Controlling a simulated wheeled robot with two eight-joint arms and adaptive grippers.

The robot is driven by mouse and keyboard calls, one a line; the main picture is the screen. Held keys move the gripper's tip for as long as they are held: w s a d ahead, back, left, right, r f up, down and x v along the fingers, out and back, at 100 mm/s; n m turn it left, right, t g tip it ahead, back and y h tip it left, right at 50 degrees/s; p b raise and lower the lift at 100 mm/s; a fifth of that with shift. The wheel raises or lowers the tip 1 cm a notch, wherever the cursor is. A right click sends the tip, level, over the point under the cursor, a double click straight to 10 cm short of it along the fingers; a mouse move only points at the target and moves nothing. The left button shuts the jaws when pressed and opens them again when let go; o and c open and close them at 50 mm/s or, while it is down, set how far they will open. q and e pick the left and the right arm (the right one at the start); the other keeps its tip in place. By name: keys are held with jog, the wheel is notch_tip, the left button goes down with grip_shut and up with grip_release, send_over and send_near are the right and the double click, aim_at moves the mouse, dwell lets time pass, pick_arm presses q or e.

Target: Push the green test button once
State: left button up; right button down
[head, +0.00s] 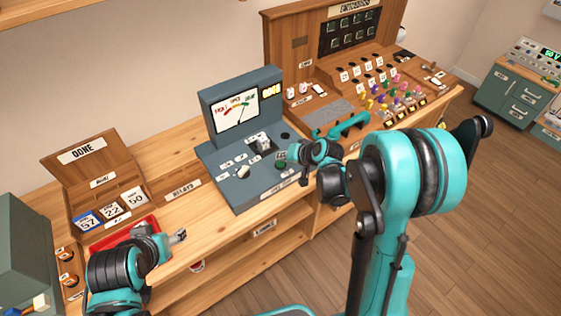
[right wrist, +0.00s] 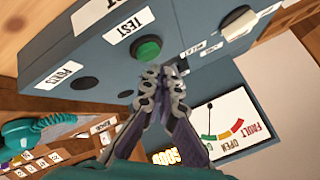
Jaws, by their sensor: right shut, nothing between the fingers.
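The green test button (right wrist: 148,50) sits on the blue-grey tester panel (head: 232,180), beside a white label reading TEST (right wrist: 128,22). In the head view the button (head: 281,164) is a small dark green spot just by my right gripper (head: 292,153). In the right wrist view my right gripper (right wrist: 160,76) is shut and empty, with its fingertips right by the button's edge. I cannot tell whether they touch it. My left gripper (head: 180,236) is over the front of the bench at the left, far from the button; its jaw opening is too small to judge.
The tester has a meter (head: 238,112), a white knob (head: 243,171) and a dark round button (right wrist: 84,83) near the green one. A wooden switchboard (head: 330,85) with coloured plugs stands to the right. A DONE rack (head: 85,165) and red tray (head: 152,222) are at left.

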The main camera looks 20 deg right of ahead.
aim_at(282, 165)
jog(key=shift+r, duration=0.1)
jog(key=shift+r+p, duration=1.85)
jog(key=shift+r, duration=0.65)
jog(key=shift+s+r, duration=0.2)
jog(key=s+r+n+h, duration=0.2)
jog(key=s+r, duration=0.1)
jog(key=s, duration=0.9)
jog(key=s+r+n+g+h+b, duration=0.1)
jog(key=s+r, duration=0.3)
jog(key=s, duration=0.8)
jog(key=shift+s+r+n+h, duration=0.15)
jog(key=shift+s+n+h, duration=0.25)
jog(key=shift+h, duration=0.1)
